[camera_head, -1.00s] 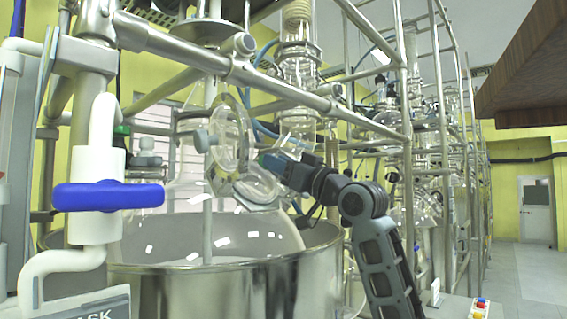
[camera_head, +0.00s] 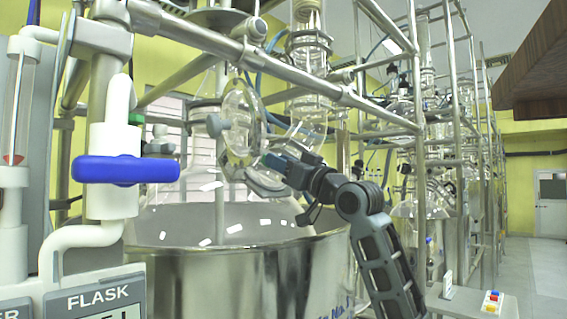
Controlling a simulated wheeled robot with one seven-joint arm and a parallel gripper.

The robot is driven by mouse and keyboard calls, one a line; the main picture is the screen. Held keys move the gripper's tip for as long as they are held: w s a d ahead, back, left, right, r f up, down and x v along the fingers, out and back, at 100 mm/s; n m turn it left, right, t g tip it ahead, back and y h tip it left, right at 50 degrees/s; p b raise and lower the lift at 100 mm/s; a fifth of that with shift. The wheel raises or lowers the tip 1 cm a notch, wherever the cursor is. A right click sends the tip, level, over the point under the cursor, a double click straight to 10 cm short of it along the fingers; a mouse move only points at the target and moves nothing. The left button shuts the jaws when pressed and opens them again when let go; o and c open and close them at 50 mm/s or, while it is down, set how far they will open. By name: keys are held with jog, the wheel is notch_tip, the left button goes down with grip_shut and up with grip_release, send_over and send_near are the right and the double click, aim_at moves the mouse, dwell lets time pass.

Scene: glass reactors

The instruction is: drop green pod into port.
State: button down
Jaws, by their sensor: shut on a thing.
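My gripper (camera_head: 270,162) is at the picture's centre, at the end of my dark grey arm reaching up from the lower right. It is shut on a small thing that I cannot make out. I see no green pod clearly. A glass port (camera_head: 265,184) on the big glass flask (camera_head: 180,215) lies just below and beside the fingertips; I cannot tell whether they touch. A round clear glass disc (camera_head: 241,118) with a clamp stands upright just left of and above the gripper.
The flask sits in a shiny steel vessel (camera_head: 225,285). A white valve with a blue handle (camera_head: 125,170) stands at the front left. Steel frame bars (camera_head: 250,62) cross above the gripper. A wooden overhang (camera_head: 535,75) is at the upper right. Floor (camera_head: 527,262) is clear at the right.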

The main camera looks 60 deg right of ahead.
jog(key=c, duration=0.7)
grip_release()
jog(key=shift+r, duration=0.1)
jog(key=shift+r, duration=0.3)
notch_tip(320, 180, up, 3)
jog(key=shift+f+b, duration=0.15)
jog(key=shift+b, duration=0.2)
jog(key=s+d+r, duration=0.2)
jog(key=s, duration=0.1)
jog(key=s+d+r+b, duration=0.1)
jog(key=s+d+r, duration=0.1)
jog(key=s+r, duration=0.1)
jog(key=s+d+r+b, duration=0.1)
jog(key=s+d+r, duration=0.1)
jog(key=s, duration=0.1)
jog(key=shift+s+d+r, duration=0.2)
jog(key=shift+s+r, duration=0.05)
jog(key=shift+s, duration=0.15)
dwell(0.5)
